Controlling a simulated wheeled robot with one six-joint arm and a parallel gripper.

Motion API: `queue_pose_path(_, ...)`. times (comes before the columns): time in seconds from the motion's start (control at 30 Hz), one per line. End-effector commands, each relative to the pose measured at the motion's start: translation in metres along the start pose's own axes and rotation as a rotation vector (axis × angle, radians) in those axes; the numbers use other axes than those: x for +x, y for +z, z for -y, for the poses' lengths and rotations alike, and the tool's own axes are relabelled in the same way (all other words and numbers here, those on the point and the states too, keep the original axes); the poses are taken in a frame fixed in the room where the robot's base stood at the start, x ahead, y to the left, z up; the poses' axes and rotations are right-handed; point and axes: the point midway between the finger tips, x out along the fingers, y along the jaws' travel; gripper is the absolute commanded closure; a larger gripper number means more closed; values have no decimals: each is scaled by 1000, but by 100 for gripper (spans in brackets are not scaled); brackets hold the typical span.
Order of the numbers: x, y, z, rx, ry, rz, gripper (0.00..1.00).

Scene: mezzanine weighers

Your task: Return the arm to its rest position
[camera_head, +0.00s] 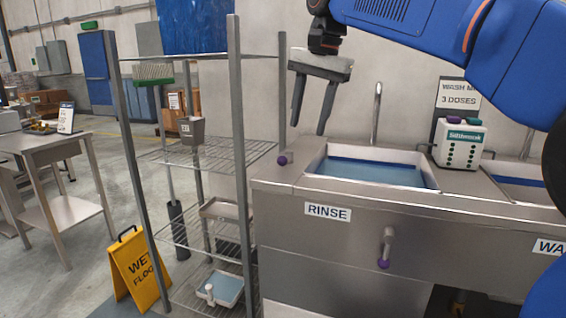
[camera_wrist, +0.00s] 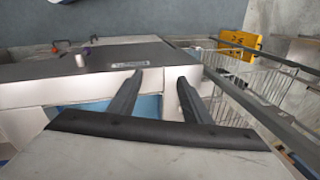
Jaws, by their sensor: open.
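My gripper (camera_head: 312,108) hangs from my blue arm (camera_head: 425,25) above the left end of the steel sink counter in the head view. Its two dark fingers point down, apart, with nothing between them. In the wrist view the gripper (camera_wrist: 158,85) also shows both fingers spread and empty, with the counter and part of the blue basin beyond them. The arm is raised and bent, reaching in from the upper right.
The RINSE sink (camera_head: 372,172) holds blue water below the gripper. A tap (camera_head: 376,112) and a white dispenser (camera_head: 460,143) stand behind it. A wire shelf rack (camera_head: 240,160) stands close left. A yellow wet-floor sign (camera_head: 136,270) and a steel table (camera_head: 50,140) are farther left.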

Motion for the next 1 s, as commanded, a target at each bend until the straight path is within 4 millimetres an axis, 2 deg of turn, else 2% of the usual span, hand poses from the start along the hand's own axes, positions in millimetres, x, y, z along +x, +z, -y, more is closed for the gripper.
queue_pose_path(0.27, 13, 3, -52, -55, -12, -38, 56)
queue_pose_path(0.47, 38, 14, -116, -132, -17, -86, 56)
queue_pose_path(0.77, 95, 43, -217, -263, -7, -166, 56)
queue_pose_path(1.0, 155, 76, -295, -370, 19, -229, 56)
